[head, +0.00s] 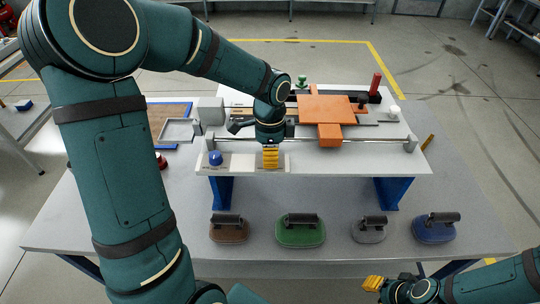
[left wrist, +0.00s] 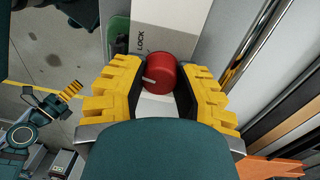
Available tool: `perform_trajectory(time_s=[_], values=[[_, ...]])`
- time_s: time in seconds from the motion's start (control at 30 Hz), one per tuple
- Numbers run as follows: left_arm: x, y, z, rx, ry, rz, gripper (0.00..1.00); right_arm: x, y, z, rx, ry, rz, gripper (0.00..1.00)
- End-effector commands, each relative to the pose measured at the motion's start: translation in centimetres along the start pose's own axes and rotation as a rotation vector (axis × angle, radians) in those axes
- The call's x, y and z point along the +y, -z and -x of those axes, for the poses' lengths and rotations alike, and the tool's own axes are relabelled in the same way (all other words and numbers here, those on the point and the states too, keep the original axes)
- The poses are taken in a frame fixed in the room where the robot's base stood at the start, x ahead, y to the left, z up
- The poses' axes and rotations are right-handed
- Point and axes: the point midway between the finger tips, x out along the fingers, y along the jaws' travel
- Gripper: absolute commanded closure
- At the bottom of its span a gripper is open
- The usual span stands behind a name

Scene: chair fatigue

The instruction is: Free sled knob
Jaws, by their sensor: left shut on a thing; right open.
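A round red knob (left wrist: 161,72) with a white pointer mark sits on a pale panel (left wrist: 165,25) lettered LOCK. My left gripper (left wrist: 158,85) is shut on the red knob, a yellow ribbed finger on each side of it. In the head view my left gripper (head: 271,158) points down at the front of the bench fixture, and the red knob is hidden there. The orange sled (head: 326,110) sits on the fixture behind and right of it. My right gripper (head: 373,283) is open and empty at the lower right; it also shows in the left wrist view (left wrist: 70,90).
A blue knob (head: 215,158) stands left of my left gripper. Handled blocks in brown (head: 229,232), green (head: 300,232), grey (head: 369,231) and blue (head: 435,230) line the front of the table (head: 80,225). A red post (head: 375,84) stands at the back right.

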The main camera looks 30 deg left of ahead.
Motion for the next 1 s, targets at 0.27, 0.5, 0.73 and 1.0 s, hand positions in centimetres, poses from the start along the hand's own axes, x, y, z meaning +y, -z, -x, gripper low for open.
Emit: perform_trajectory(time_s=[0.27, 0.5, 0.73, 1.0], values=[[0.0, 0.1, -0.1, 0.021, 0.0, 0.26, 1.0, 0.3, -0.1, -0.8, 0.0, -0.002, 0.0, 0.66], [0.0, 0.0, -0.1, 0.037, 0.0, 0.487, 1.0, 0.5, -0.2, -1.4, 0.0, -0.003, 0.0, 0.66], [0.0, 0.0, -0.1, 0.052, 0.0, 0.685, 1.0, 0.6, -0.2, -1.9, 0.0, -0.004, 0.0, 0.66], [0.0, -0.1, -0.1, 0.064, 0.0, 0.855, 1.0, 0.7, -0.3, -2.2, 0.0, -0.004, 0.0, 0.66]])
